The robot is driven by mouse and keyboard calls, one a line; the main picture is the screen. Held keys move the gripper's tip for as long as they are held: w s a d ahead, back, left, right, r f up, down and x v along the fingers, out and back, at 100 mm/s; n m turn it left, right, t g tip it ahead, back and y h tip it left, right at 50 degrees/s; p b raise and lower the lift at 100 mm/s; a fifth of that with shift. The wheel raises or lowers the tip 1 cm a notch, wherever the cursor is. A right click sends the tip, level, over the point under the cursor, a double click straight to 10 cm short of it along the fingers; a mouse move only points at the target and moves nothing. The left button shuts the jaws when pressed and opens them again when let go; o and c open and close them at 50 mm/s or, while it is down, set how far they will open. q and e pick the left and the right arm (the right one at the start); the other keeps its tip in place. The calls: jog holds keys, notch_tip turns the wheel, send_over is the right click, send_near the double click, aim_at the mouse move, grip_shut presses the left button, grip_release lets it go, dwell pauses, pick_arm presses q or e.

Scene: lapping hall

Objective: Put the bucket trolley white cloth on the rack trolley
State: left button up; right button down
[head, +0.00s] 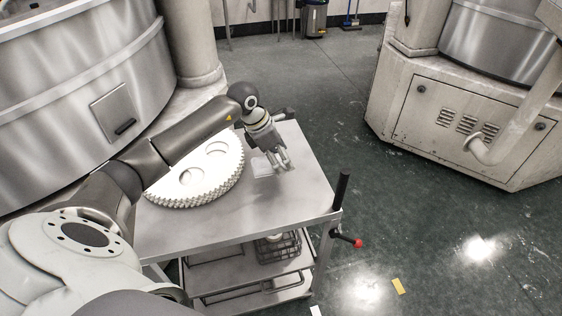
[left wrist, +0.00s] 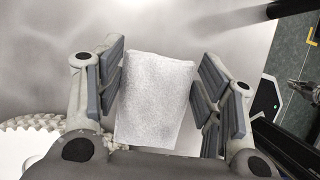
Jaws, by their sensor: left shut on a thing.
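The white cloth (left wrist: 155,105), a small folded pad, sits between the fingers of my left gripper (left wrist: 160,58) in the left wrist view. In the head view my left gripper (head: 278,160) points down over the grey top of a trolley (head: 300,190), shut on the cloth (head: 262,168). The cloth is low over the trolley top, right of a large white toothed disc; I cannot tell whether it touches the surface.
The toothed disc (head: 205,165) with round holes covers the back left of the trolley top. A wire basket (head: 278,247) stands on a shelf below. A black handle (head: 341,190) rises at the right corner. Large machines stand left and right (head: 450,120). The front of the top is clear.

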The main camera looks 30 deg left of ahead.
pick_arm(q)
jog(key=shift+w+a+f, duration=0.25)
jog(key=shift+w+f, duration=0.5)
jog(key=shift+f, duration=0.05)
notch_tip(320, 180, down, 3)
jog(key=shift+p, duration=0.75)
jog(key=shift+f, duration=0.15)
jog(key=shift+f, duration=0.1)
jog(key=o, duration=0.5)
jog(key=shift+f, duration=0.1)
jog(key=o, duration=0.5)
jog(key=shift+c, duration=0.2)
